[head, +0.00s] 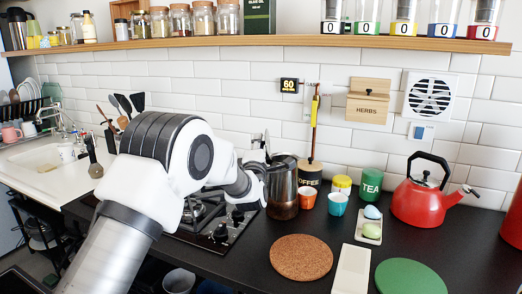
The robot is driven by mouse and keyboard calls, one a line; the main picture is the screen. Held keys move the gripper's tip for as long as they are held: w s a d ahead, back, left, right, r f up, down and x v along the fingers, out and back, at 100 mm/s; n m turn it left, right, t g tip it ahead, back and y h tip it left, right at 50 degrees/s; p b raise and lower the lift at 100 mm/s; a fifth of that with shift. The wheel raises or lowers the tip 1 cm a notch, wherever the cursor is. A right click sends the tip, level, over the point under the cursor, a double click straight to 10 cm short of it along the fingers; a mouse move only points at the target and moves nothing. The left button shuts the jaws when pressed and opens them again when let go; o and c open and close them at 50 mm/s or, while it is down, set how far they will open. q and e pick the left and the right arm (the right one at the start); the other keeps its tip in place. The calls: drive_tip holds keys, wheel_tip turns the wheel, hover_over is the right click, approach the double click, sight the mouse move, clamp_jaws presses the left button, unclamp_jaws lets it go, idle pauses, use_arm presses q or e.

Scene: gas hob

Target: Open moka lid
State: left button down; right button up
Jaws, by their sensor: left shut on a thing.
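The moka pot (283,187), a metal pot with a dark shiny body, stands upright on the black counter just right of the gas hob (212,232). My left gripper (262,165) comes in from the left and is shut on the pot at its upper left side. My arm and gripper hide that side of the pot, so the exact part held and the lid's angle cannot be made out. My right gripper is not in view.
Close right of the pot are an orange cup (307,197), a blue cup (338,204) and the coffee tin (309,175). A cork mat (301,257) lies in front. A red kettle (420,203) stands farther right. A shelf (300,41) runs above.

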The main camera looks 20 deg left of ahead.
use_arm(q)
drive_tip(key=shift+a+f+n, duration=0.1)
drive_tip(key=shift+n, duration=0.4)
drive_tip(key=c, duration=1.1)
unclamp_jaws()
drive_tip(key=shift+o, duration=0.2)
drive_tip(key=v, duration=1.2)
